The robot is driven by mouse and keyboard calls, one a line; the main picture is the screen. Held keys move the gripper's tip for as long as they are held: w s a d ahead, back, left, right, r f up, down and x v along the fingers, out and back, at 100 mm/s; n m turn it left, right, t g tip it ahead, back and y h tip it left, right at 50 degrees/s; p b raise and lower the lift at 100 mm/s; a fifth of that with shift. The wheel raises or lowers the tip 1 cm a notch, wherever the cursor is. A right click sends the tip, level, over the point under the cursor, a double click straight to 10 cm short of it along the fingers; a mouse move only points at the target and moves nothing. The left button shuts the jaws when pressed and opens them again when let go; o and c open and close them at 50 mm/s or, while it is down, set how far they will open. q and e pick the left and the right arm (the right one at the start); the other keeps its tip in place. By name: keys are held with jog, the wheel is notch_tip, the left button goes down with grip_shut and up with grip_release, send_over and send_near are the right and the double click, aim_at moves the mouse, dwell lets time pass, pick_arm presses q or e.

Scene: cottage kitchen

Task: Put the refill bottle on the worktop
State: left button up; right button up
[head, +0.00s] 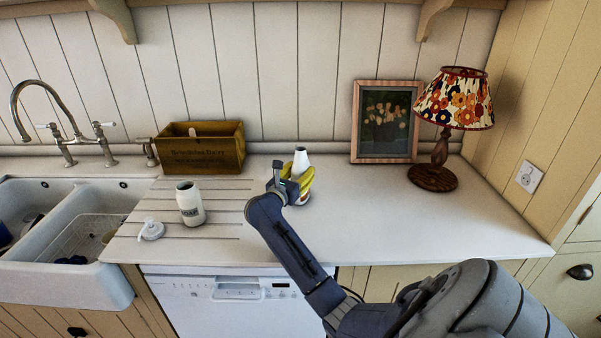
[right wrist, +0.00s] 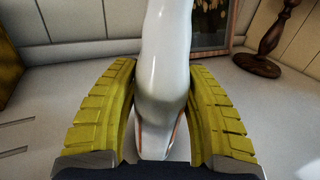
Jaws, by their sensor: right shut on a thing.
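The refill bottle (head: 300,159) is white with a narrow neck and an orange-edged label low on its body. It stands upright at the worktop (head: 360,205), right of the wooden box. My right gripper (head: 300,182) is shut on it, with yellow ribbed fingers on both sides. In the right wrist view the bottle (right wrist: 165,75) fills the middle between the fingers (right wrist: 163,115). Its base is partly hidden by the gripper, so I cannot tell for sure whether it touches the worktop. My left gripper is out of view.
A wooden box (head: 200,150), framed picture (head: 385,122) and lamp (head: 437,165) stand behind. The double sink (head: 75,275) is left. The worktop's right front is clear.

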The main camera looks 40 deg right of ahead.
jog(key=shift+f, duration=0.1)
jog(key=o, duration=1.4)
jog(key=shift+o, duration=0.2)
jog(key=v, duration=1.2)
